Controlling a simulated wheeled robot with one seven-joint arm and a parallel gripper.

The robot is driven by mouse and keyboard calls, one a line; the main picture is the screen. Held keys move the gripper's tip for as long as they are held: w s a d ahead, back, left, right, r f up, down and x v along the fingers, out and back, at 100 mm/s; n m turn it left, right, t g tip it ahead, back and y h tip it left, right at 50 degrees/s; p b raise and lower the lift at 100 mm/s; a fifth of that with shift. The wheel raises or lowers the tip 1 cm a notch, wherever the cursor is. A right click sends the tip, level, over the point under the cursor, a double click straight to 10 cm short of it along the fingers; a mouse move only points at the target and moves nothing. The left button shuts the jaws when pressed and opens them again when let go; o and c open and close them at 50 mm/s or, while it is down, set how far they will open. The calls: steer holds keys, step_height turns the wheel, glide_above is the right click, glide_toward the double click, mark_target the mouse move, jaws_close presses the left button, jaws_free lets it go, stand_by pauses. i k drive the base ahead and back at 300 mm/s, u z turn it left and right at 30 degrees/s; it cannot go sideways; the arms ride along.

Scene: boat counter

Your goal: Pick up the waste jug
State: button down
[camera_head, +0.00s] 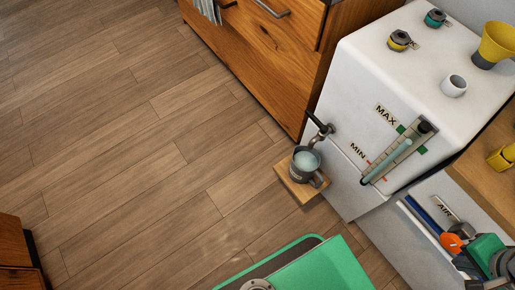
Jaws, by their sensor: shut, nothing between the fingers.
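The waste jug appears to be the dark grey mug-like vessel (305,167) with a handle on its lower right side. It stands upright on a small wooden board (295,188) near the floor. A pale bluish content shows in its open top. A dark tap (321,128) on the white tank sits just above its rim; I cannot tell whether they touch. I cannot make out my gripper in this view, and nothing is seen holding the jug.
The white tank (360,85) with MAX and MIN marks stands right behind the jug. A wooden cabinet (270,45) is beyond it. Hoses and orange and green parts (455,243) crowd the lower right. Wooden floor (130,140) to the left is clear.

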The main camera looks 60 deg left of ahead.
mark_target(305, 163)
steer(key=u, duration=1.75)
steer(key=k, duration=1.45)
steer(key=u, duration=0.05)
